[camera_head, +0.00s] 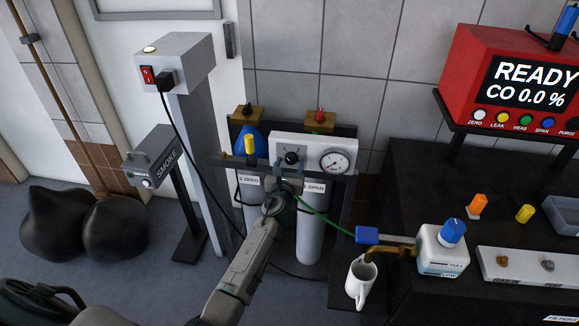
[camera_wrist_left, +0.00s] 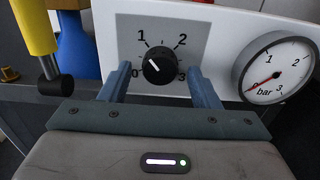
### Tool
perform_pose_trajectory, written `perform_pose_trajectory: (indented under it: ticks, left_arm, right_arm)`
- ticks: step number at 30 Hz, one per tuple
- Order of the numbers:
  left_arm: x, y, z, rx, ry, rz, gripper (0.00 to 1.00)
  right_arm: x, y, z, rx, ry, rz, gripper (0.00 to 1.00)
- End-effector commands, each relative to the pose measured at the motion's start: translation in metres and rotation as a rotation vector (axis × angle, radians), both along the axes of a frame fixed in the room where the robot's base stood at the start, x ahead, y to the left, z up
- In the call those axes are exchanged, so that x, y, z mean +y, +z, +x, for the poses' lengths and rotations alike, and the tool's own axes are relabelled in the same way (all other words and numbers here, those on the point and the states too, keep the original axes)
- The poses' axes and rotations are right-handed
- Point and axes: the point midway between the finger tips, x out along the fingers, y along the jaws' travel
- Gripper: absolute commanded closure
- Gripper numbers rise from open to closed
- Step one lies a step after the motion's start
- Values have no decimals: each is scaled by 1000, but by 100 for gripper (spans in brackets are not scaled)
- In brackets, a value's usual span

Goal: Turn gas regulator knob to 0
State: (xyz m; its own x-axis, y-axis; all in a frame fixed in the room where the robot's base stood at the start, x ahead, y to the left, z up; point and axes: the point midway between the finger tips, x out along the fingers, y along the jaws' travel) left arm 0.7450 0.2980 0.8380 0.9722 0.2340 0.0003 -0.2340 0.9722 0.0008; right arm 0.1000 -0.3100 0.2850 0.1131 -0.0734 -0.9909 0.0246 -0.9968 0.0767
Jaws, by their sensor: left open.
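The black regulator knob (camera_head: 291,158) sits on a white panel (camera_head: 262,146) above two gas bottles. In the left wrist view the knob (camera_wrist_left: 159,65) has a dial marked 0 to 3 around it. Its white line points up and left, between 0 and 1. My left gripper (camera_wrist_left: 159,70) is open, with one blue-grey finger on each side of the knob. In the head view this gripper (camera_head: 288,181) is just below the knob. The round gauge (camera_wrist_left: 276,70) has its red needle pointing down and left. My right gripper is not seen.
A green hose (camera_head: 322,216) runs toward the dark bench (camera_head: 397,180) at right. A white mug (camera_head: 360,282) stands before the bench. A smoke device (camera_head: 152,160) is on a post at left.

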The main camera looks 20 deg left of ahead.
Motion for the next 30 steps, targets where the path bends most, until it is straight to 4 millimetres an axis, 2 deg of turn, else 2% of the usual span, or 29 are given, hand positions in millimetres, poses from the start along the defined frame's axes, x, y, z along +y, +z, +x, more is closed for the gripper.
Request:
perform_pose_trajectory:
  ticks: [10, 11, 17, 30]
  left_arm:
    - [1, 0, 5, 0, 0, 0, 44]
    - [1, 0, 5, 0, 0, -1, 48]
    - [1, 0, 4, 1, 0, -1, 87]
    - [1, -1, 4, -18, 0, -81, 88]
  right_arm:
    - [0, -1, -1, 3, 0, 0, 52]
    - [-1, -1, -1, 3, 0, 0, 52]
    - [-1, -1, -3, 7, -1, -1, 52]
    - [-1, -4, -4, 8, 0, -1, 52]
